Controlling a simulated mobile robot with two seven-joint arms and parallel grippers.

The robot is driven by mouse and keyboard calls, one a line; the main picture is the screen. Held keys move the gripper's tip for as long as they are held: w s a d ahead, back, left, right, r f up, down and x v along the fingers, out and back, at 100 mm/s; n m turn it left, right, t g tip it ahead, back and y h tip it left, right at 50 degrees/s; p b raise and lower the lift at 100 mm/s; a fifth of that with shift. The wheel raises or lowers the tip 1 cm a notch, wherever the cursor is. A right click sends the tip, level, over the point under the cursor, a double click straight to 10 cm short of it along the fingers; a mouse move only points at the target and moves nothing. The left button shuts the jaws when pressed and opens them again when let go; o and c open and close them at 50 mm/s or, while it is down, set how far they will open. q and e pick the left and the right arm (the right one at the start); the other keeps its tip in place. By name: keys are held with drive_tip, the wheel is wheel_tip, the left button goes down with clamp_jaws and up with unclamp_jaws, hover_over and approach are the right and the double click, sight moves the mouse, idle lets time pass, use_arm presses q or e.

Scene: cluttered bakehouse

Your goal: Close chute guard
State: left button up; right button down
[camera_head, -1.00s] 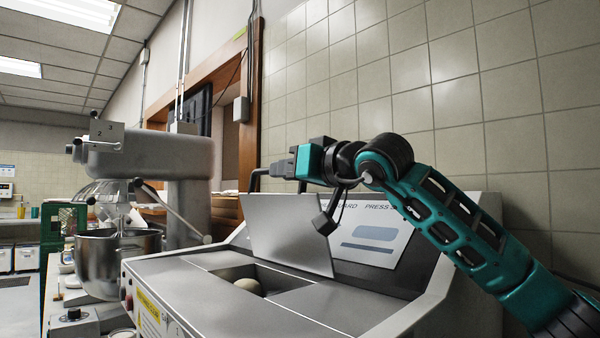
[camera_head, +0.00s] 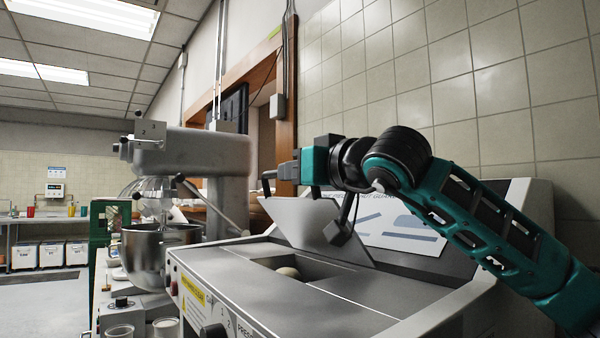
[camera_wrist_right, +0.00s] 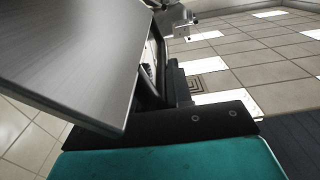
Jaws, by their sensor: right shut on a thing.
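The chute guard (camera_head: 312,226) is a flat grey metal flap on the press, tilted over the chute opening (camera_head: 262,263), which is still uncovered in front. A pale round dough ball (camera_head: 288,272) shows in the opening. My right gripper (camera_head: 272,178) is at the guard's upper edge, shut on its dark bar handle (camera_head: 267,186); the exact contact is small and partly hidden. In the right wrist view the guard (camera_wrist_right: 75,50) fills the upper left, close to the dark finger (camera_wrist_right: 180,125). My left gripper is not in view.
The press body (camera_head: 330,300) has a sloped panel (camera_head: 400,232) behind the guard, under my right arm. A stand mixer (camera_head: 190,160) with a steel bowl (camera_head: 160,250) stands to the left. A tiled wall (camera_head: 470,80) rises behind. Open floor (camera_head: 45,290) lies far left.

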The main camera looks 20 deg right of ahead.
drive_tip(key=shift+d, duration=0.1)
drive_tip(key=c, duration=1.1)
unclamp_jaws()
drive_tip(key=b+v, duration=0.1)
drive_tip(key=v, duration=1.2)
drive_tip(key=shift+b, duration=0.35)
drive_tip(key=shift+w, duration=0.1)
